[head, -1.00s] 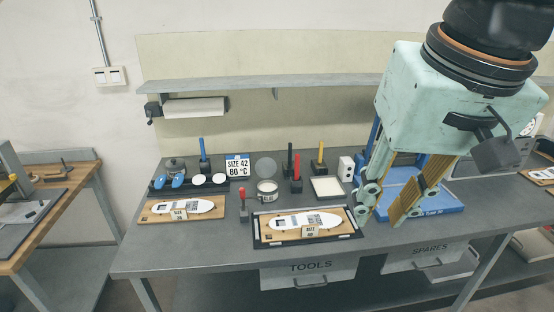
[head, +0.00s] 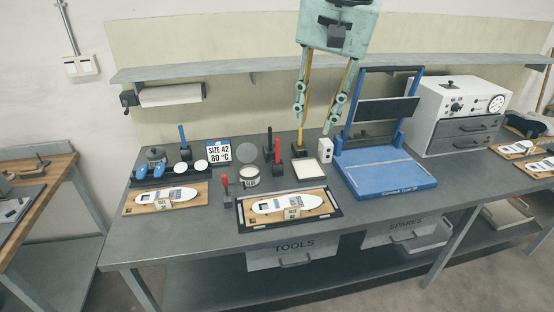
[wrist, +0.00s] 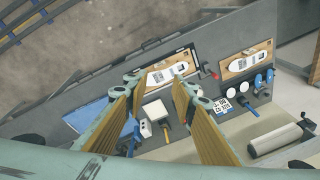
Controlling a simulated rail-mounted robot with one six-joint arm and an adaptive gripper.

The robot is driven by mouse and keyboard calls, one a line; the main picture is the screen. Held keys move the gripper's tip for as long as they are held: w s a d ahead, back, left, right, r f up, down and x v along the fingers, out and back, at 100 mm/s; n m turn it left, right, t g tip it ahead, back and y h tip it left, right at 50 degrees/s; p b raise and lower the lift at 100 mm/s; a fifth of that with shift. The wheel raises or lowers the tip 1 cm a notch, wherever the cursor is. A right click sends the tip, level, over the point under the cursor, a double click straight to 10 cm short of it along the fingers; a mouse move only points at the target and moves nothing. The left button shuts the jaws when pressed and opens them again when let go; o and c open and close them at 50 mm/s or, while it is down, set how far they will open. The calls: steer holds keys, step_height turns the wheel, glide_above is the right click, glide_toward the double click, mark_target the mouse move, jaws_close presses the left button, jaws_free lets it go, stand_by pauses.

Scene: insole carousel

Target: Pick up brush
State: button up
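Several upright handled tools stand on the bench: a blue-handled one (head: 183,136), a black-handled one (head: 269,140), a red-handled one (head: 277,151) and a yellow-handled one (head: 299,139). I cannot tell for sure which is the brush; bristles are too small to make out. My gripper (head: 314,125) is open and empty, pointing down above the back of the bench, close to the yellow handle in the head view. In the wrist view my gripper (wrist: 157,80) shows its fingers wide apart, with the yellow-handled tool (wrist: 166,130) between them.
A blue press (head: 385,178) and a white oven (head: 455,115) stand to the right. A white block (head: 325,150) and a shallow tray (head: 308,171) sit near the yellow handle. Insole boards (head: 247,222) lie in front. A shelf (head: 230,69) runs along the wall behind.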

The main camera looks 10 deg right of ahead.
steer(key=w+f+m+p, duration=0.1)
steer(key=w+m+p, duration=0.15)
steer(key=w, duration=0.95)
steer(key=m+g+y+p, duration=0.1)
steer(key=m+g+p, duration=0.2)
steer(key=m+p, duration=0.45)
glide_above(277, 139)
steer(key=d+b, duration=0.1)
step_height(277, 139, down, 23)
steer(key=m, duration=0.1)
steer(key=shift+w+f+m, duration=0.1)
steer(key=shift+f+m, duration=0.2)
steer(key=shift+f, duration=0.05)
steer(key=shift+f, duration=0.1)
steer(key=f, duration=0.5)
steer(key=a+f, duration=0.1)
steer(key=f, duration=0.2)
steer(key=shift+a, duration=0.1)
steer(key=shift+f, duration=0.15)
